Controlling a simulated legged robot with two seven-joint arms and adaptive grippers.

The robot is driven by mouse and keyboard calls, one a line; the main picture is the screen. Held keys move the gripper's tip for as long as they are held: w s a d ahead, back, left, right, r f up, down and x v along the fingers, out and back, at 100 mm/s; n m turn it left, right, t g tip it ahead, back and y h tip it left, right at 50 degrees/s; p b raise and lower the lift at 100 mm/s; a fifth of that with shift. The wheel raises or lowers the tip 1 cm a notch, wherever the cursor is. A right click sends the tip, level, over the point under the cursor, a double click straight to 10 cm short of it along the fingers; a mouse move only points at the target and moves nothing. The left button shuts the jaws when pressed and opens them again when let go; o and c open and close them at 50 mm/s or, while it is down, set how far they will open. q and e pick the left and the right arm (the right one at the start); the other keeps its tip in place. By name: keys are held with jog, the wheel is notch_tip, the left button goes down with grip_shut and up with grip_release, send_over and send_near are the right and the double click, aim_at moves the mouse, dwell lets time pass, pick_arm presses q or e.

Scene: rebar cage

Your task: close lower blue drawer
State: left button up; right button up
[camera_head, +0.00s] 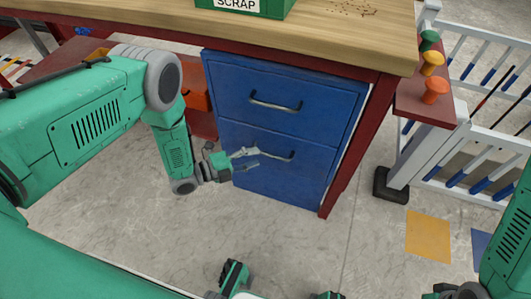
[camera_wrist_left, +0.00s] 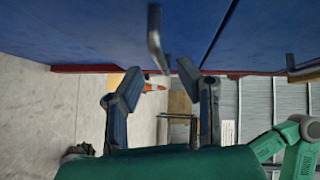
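The blue drawer unit under the workbench has an upper drawer (camera_head: 290,85) and a lower blue drawer (camera_head: 290,182), each with a metal bar handle. No clear gap shows around the lower drawer front, so I cannot tell how far out it stands. My left gripper (camera_head: 246,159) is open at the lower handle (camera_head: 278,156), near its left end. In the left wrist view its fingers (camera_wrist_left: 157,87) are spread apart, with the lower handle (camera_wrist_left: 155,40) ahead between them; contact is unclear. The right arm shows at the right edge, but its fingers are not visible.
The wooden benchtop (camera_head: 330,30) with a green scrap box (camera_head: 243,8) overhangs the drawers. A red bench leg (camera_head: 350,160) stands right of them. An orange bin (camera_head: 194,88) is on the left.

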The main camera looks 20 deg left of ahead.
pick_arm(q)
jog(key=f+v, duration=0.1)
jog(key=v, duration=0.5)
jog(key=shift+s+a+r, duration=0.15)
jog(key=shift+a+r, duration=0.1)
jog(key=shift+r, duration=0.25)
jog(key=s+a+r+n+g+y+p, duration=0.2)
jog(key=s+r+n+g+y+p, duration=0.3)
jog(key=s+n, duration=0.7)
jog(key=s+a+r+n+g+y+p, duration=0.2)
jog(key=s+r+n+g+y+p, duration=0.3)
jog(key=s+r+n, duration=0.4)
jog(key=s+n+y+p, duration=0.1)
jog(key=s+n+y, duration=0.1)
jog(key=s+n, duration=0.1)
jog(key=shift+a+n+g, duration=0.25)
jog(key=shift+n+g, duration=0.05)
jog(key=shift+n, duration=0.3)
jog(key=shift+s+r, duration=0.1)
jog(key=shift+r, duration=0.05)
